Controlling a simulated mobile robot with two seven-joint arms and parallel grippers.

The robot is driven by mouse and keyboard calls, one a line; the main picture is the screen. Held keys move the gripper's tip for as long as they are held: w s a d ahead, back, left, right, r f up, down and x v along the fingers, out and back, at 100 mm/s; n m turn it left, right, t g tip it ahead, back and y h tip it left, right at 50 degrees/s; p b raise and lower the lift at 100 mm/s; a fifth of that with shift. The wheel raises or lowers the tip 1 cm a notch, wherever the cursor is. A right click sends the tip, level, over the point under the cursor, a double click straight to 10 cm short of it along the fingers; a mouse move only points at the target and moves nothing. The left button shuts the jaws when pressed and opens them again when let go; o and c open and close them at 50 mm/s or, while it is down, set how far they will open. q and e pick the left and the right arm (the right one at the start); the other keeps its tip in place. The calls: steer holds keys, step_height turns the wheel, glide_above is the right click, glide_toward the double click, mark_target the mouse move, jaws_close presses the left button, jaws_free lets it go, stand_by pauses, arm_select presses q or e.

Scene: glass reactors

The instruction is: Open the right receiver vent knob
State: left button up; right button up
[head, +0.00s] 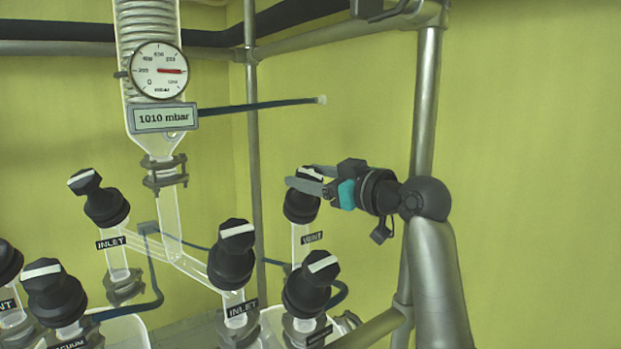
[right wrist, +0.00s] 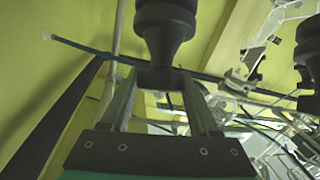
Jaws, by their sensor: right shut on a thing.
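The right receiver vent knob (head: 299,208) is black and sits on a glass neck with a VENT label (head: 313,238), right of centre in the head view. My right gripper (head: 308,180) comes in from the right and is shut on the top grip of this knob, with a finger on either side. The fingers partly hide the top of the knob, so its white mark cannot be read clearly. In the right wrist view the dark knob (right wrist: 165,28) stands at the top, with its narrower end between the two fingertips (right wrist: 162,80). My left gripper is not in view.
An INLET knob (head: 231,262) and another black knob (head: 308,285) stand close below. Another INLET knob (head: 104,203) is at left. A gauge (head: 158,70) and a display reading 1010 mbar (head: 163,118) hang above. A metal frame post (head: 425,105) stands beside my right arm.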

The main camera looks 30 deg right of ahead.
stand_by(0.3)
steer(key=o, duration=1.4)
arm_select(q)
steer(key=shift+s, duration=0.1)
